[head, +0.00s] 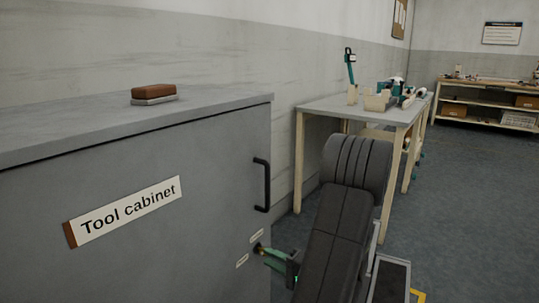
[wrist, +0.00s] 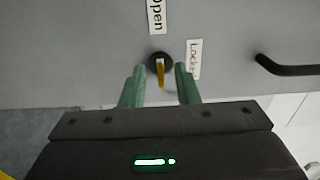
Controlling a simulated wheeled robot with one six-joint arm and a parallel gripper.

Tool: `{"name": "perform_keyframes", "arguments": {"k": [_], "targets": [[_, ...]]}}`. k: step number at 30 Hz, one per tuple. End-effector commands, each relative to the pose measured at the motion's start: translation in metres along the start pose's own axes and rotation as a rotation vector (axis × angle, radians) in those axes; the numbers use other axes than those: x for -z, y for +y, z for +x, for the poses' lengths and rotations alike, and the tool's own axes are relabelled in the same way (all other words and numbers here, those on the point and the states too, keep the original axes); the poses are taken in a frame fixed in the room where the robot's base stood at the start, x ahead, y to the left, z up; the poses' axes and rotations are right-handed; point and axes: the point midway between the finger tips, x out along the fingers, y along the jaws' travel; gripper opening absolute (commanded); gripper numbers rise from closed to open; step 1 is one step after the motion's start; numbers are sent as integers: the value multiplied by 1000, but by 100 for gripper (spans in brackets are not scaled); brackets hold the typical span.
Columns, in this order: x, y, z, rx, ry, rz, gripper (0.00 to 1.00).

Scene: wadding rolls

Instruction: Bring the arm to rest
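The tool cabinet (head: 150,240) is grey with a "Tool cabinet" label and stands at the left in the head view. A round dark lock knob (wrist: 152,68) with a yellow bar is on its front. In the wrist view the bar lies upright, in line with the "Open" label (wrist: 156,16); the "Locked" label (wrist: 194,58) is to the right. My gripper (wrist: 160,72) is open, with its green fingers either side of the knob and gaps visible; depth contact cannot be told. In the head view my gripper (head: 272,254) is at the cabinet's lower right.
A black cabinet handle (head: 263,185) is close to the gripper, also in the wrist view (wrist: 285,66). A brown-and-grey block (head: 153,93) lies on the cabinet top. A workbench (head: 345,107) with tools stands behind my arm; a shelf (head: 490,102) is farther back. Open floor is at right.

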Motion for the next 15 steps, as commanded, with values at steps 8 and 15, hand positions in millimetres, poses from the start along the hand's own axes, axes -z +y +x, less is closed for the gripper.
{"name": "perform_keyframes", "arguments": {"k": [8,15], "targets": [[0,0,21,0,0,-1,28],[0,0,22,0,1,2,28]]}}
